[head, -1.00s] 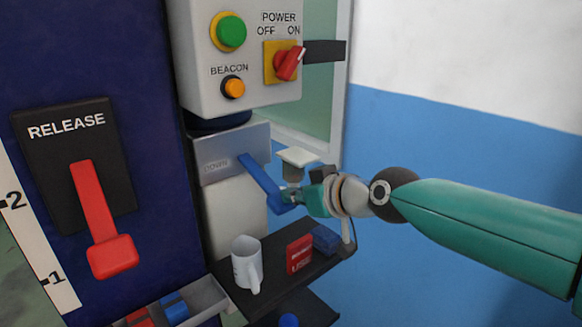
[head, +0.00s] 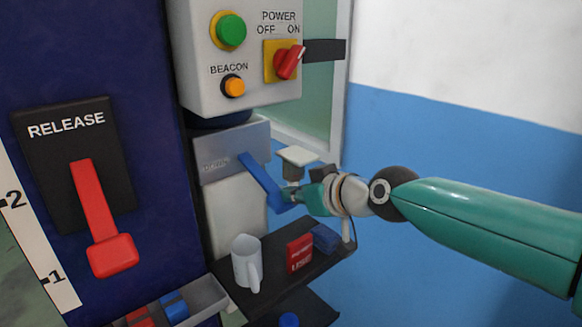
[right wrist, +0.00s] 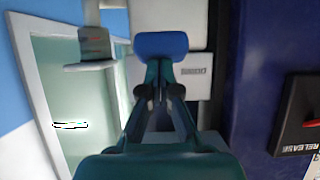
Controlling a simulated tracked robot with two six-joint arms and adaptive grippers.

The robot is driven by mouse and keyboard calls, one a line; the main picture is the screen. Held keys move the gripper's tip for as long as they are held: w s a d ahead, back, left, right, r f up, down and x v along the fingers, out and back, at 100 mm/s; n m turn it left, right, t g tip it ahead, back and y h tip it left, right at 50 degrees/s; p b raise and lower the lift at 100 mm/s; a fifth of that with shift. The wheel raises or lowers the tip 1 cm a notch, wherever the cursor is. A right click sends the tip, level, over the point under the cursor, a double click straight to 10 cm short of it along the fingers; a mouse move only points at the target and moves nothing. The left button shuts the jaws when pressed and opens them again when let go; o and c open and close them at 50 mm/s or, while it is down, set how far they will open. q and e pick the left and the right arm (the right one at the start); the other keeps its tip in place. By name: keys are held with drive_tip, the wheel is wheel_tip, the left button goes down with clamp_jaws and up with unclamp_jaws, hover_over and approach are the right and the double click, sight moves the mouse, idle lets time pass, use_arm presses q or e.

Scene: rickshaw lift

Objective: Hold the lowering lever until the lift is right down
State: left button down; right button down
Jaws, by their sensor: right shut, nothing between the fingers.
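The blue lowering lever (head: 260,181) sticks out from a grey plate marked DOWN (head: 232,153) and slants down to the right. My right gripper (head: 292,196) is shut and empty, with its fingertips at the lever's lower end. In the right wrist view, the lever's blue end (right wrist: 160,45) lies right at the tips of my shut right gripper (right wrist: 158,66). The fingers seem to press against the lever rather than around it. A red release lever (head: 98,220) hangs down on its black plate at the left. My left gripper is not in view.
A control box (head: 200,70) with a green button, an orange beacon button and a red power switch is above the lever. A shelf (head: 275,275) below holds a white mug (head: 246,263), a red box (head: 299,253) and a blue item. A tray (head: 205,298) is lower left.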

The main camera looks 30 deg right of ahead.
drive_tip(key=shift+r+p, duration=0.6)
drive_tip(key=shift+r, duration=0.15)
drive_tip(key=s+d+r+p, duration=0.1)
drive_tip(key=s+r+p, duration=0.1)
drive_tip(key=s+r, duration=0.7)
drive_tip(key=shift+s+d+p, duration=0.25)
drive_tip(key=shift+p, duration=0.05)
idle(0.6)
